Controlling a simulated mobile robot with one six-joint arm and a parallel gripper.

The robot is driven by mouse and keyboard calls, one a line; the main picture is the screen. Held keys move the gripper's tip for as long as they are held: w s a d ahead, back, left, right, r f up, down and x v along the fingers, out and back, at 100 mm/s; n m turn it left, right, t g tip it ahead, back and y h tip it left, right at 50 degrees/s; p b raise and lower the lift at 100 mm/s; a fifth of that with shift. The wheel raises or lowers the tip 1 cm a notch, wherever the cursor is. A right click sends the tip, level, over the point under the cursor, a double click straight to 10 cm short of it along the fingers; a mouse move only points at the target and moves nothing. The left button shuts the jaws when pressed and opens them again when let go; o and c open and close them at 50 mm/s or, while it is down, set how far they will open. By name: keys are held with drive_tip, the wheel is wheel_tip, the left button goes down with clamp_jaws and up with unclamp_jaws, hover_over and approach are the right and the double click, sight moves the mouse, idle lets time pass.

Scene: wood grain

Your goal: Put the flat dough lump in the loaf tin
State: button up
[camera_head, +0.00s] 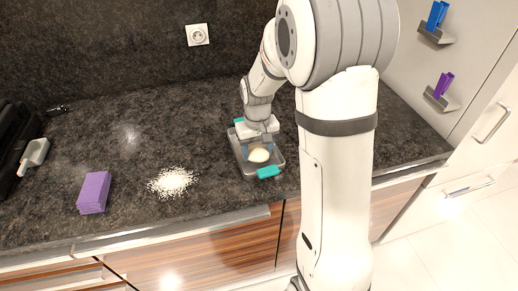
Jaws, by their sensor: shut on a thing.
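The pale dough lump (259,155) is between the fingers of my gripper (259,152), which is shut on it. Both are over or inside the grey loaf tin (247,172) with teal handles, on the dark counter. I cannot tell whether the dough touches the tin's floor. My wrist hides part of the tin's far end.
A pile of white flour (172,182) and a purple block (94,192) lie to the left on the counter (130,150). A grey scoop (35,155) is at the far left. Blue (437,15) and purple (443,84) items sit on small wall shelves at right.

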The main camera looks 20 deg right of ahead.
sight(258, 152)
drive_tip(key=shift+f, duration=0.2)
drive_tip(key=o, duration=1)
drive_tip(key=shift+o, duration=0.2)
wheel_tip(258, 152, up, 11)
drive_tip(key=s+r+m+t, duration=0.1)
drive_tip(key=s+r+t, duration=0.1)
drive_tip(key=s, duration=1.8)
drive_tip(key=shift+d+t, duration=0.15)
drive_tip(key=shift+t, duration=0.25)
drive_tip(key=shift+r, duration=0.1)
